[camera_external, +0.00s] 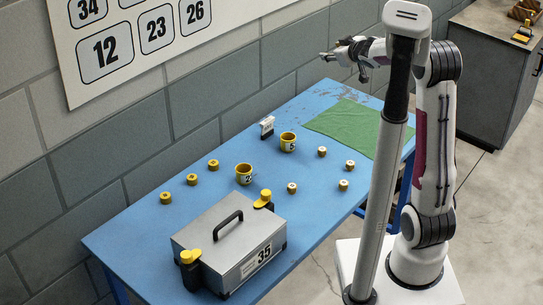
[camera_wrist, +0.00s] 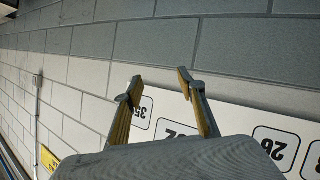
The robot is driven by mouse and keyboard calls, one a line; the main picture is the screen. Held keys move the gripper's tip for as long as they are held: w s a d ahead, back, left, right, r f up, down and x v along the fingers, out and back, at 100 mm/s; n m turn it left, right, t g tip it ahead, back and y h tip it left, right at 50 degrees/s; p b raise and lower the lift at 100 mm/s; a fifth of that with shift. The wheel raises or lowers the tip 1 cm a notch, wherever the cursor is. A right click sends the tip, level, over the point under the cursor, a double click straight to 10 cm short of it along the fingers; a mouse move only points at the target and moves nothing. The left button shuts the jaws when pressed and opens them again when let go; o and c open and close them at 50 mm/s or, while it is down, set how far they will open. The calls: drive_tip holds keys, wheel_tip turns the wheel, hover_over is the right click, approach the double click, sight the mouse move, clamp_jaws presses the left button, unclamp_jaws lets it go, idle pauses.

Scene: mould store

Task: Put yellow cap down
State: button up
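My gripper (camera_external: 344,66) is raised above the far end of the blue table, in front of the block wall. In the wrist view its fingertips (camera_wrist: 158,81) are spread apart with nothing between them. Several small yellow caps lie apart on the table's left half, among them a left one (camera_external: 165,198), a middle one (camera_external: 191,179) and a right one (camera_external: 213,164). Paler, gold-and-white caps (camera_external: 322,151) lie farther right. A large yellow top (camera_external: 193,257) shows at the case's near end and another (camera_external: 264,198) at its far corner. None touches my gripper.
A grey case (camera_external: 232,240) with a black handle stands at the table's (camera_external: 130,235) near end. Two numbered yellow cups, one nearer (camera_external: 244,174) and one farther (camera_external: 288,142), stand mid-table near a small white object (camera_external: 267,126). A green cloth (camera_external: 345,126) covers part of the far end.

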drive_tip(key=s+d+m+g+h, duration=0.1)
drive_tip(key=s+d+m+h, duration=0.2)
drive_tip(key=s+d, duration=0.55)
drive_tip(key=s+d+m+g+h, duration=0.1)
drive_tip(key=s+d+m+h, duration=0.15)
drive_tip(key=s+d, duration=0.6)
drive_tip(key=s+a+f+g, duration=0.1)
drive_tip(key=s+f, duration=0.1)
drive_tip(key=s, duration=0.6)
drive_tip(key=s+a+f+m+g+y, duration=0.1)
drive_tip(key=s+f+g, duration=0.1)
drive_tip(key=s, duration=0.7)
drive_tip(key=s+a+f+m+g+y, duration=0.1)
drive_tip(key=s+f, duration=0.3)
drive_tip(key=s, duration=0.4)
drive_tip(key=shift+s+a+g, duration=0.25)
drive_tip(key=shift+g, duration=0.15)
